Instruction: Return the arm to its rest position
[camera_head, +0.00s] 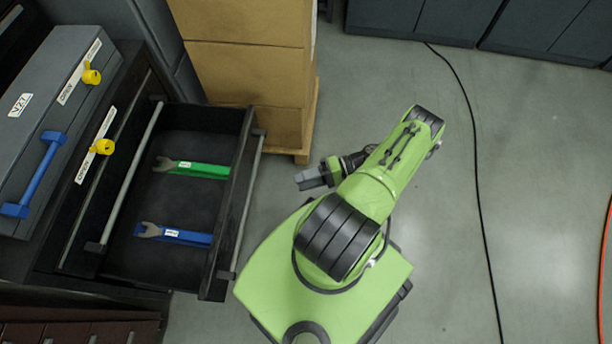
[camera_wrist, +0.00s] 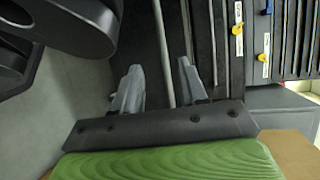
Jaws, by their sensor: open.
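My green arm is folded over my green base in the head view. My gripper (camera_head: 308,178) points left toward the open drawer, and its fingers look small there. In the wrist view my gripper (camera_wrist: 158,85) shows two grey fingers apart with nothing between them. The fingertips point toward the drawer front and its long bar handle. My gripper is clear of the drawer's contents and holds nothing.
The open black drawer (camera_head: 240,215) holds a green wrench (camera_head: 200,169) and a blue wrench (camera_head: 185,236). A grey toolbox (camera_head: 40,110) stands at left. Cardboard boxes (camera_head: 245,60) stand behind. A black cable (camera_head: 476,160) and orange cable (camera_head: 603,260) lie on open floor at right.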

